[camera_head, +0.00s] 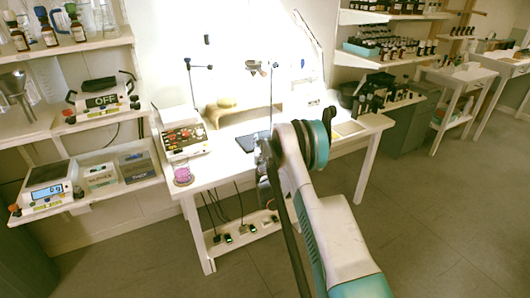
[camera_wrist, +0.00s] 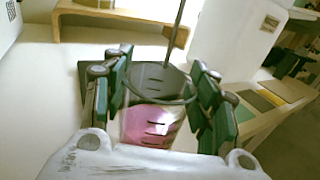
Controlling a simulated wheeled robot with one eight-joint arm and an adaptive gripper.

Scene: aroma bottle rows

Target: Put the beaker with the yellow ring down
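In the wrist view a clear beaker (camera_wrist: 150,123) with dark marks and pink contents sits between the fingers of my gripper (camera_wrist: 160,100). The green-and-black finger pads close on it from both sides near its rim. I cannot make out a yellow ring on it. In the head view my gripper (camera_head: 264,165) is over the front of the white table (camera_head: 225,170), largely hidden by my arm, and the held beaker cannot be made out there. A second small vessel with pink-purple contents (camera_head: 182,176) stands at the table's left front corner.
A dark stand base (camera_head: 246,143) with an upright rod (camera_head: 271,95) is behind the held beaker. A device with colored knobs (camera_head: 184,141) stands on the left. A wooden bench-like stand (camera_head: 222,107) is at the back.

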